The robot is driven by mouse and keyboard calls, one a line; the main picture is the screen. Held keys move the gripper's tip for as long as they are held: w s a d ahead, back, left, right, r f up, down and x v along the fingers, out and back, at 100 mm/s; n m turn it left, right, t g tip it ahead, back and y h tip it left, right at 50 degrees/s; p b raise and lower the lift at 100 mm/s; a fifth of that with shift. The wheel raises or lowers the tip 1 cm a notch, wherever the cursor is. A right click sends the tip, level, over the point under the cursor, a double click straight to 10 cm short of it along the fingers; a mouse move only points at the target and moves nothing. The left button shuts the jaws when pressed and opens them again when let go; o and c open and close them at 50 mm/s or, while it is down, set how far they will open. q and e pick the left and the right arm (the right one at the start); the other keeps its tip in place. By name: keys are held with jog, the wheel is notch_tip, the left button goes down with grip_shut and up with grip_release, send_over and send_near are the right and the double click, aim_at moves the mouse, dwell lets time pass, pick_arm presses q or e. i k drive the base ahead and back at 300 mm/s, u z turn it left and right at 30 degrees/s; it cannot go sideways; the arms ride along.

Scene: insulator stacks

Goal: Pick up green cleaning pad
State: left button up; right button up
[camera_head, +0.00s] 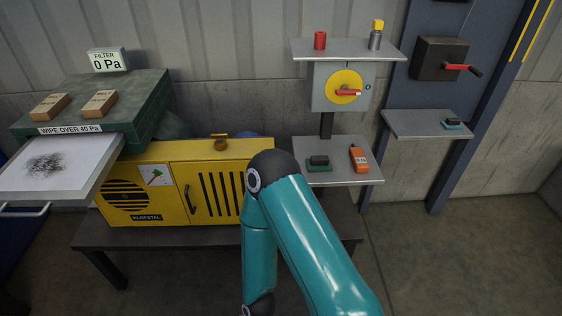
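A small pad with a green base and a dark block on top (319,164) lies on the left part of the lower grey shelf (345,176). It looks like the green cleaning pad. A similar pad with a blue-teal base (453,124) lies on the right-hand grey shelf (408,118). One teal arm of mine rises from the bottom middle, and its bend is left of and in front of the lower shelf. Neither gripper shows in this view. The green pad is not covered by the arm.
An orange device (358,158) lies right of the green pad. A yellow machine (170,208) stands on a dark bench at left. Above are a switch box (325,96) and a top shelf (345,54) with a red cylinder (320,40). A crank box (437,58) is at right.

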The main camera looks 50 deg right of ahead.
aim_at(318, 163)
jog(key=z, duration=1.05)
jog(key=i, duration=0.1)
jog(key=u, duration=2.3)
jog(key=k, duration=2.2)
jog(key=z, duration=1.1)
jog(key=i, duration=1.1)
jog(key=z, duration=0.05)
